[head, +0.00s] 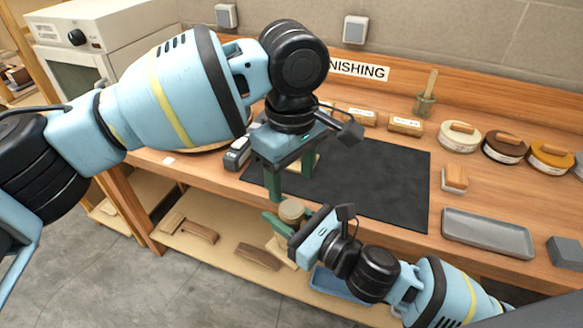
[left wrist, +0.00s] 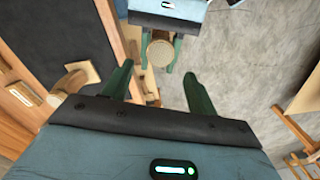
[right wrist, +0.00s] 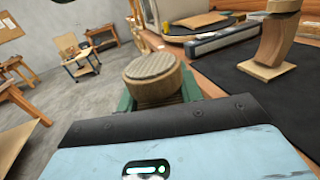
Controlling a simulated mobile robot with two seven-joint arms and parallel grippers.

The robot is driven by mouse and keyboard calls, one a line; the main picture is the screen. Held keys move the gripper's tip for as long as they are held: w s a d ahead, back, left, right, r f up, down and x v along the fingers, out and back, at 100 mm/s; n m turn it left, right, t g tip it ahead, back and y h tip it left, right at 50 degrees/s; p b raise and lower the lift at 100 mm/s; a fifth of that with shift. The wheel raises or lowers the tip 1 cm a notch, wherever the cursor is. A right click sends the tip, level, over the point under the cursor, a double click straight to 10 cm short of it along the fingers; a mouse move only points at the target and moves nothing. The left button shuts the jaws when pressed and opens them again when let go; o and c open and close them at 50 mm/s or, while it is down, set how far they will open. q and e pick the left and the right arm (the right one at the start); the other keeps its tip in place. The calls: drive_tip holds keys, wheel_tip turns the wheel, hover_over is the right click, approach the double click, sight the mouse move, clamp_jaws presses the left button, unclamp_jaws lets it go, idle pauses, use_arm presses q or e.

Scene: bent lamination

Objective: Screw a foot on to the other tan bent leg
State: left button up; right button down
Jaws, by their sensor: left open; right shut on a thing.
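My right gripper (head: 285,218) is shut on a round wooden foot (head: 291,210), held in front of the bench edge. The foot (right wrist: 153,75) shows its ridged round face in the right wrist view. My left gripper (head: 289,178) is open and empty, above and beside the foot. In the left wrist view the foot (left wrist: 160,50) lies beyond its spread fingers. A tan bent leg (right wrist: 277,38) stands on its square end on the black mat, with a round piece at its top. In the head view my left gripper mostly hides this leg.
The black mat (head: 375,180) is mostly clear. Tins (head: 460,137), a sanding block (head: 454,178) and a grey tray (head: 487,233) stand on the right. The lower shelf (head: 225,255) holds brown bent pieces (head: 258,257). A light square piece lies below the foot.

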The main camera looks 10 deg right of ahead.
sight(291, 208)
use_arm(q)
drive_tip(key=shift+f, duration=3.4)
drive_tip(key=shift+c, duration=0.2)
drive_tip(key=c, duration=1)
drive_tip(key=shift+o, duration=0.2)
drive_tip(key=m, duration=0.7)
drive_tip(key=shift+m, duration=0.4)
drive_tip(key=m, duration=0.4)
drive_tip(key=shift+m, duration=0.3)
drive_tip(key=m, duration=0.3)
drive_tip(key=shift+m, duration=0.4)
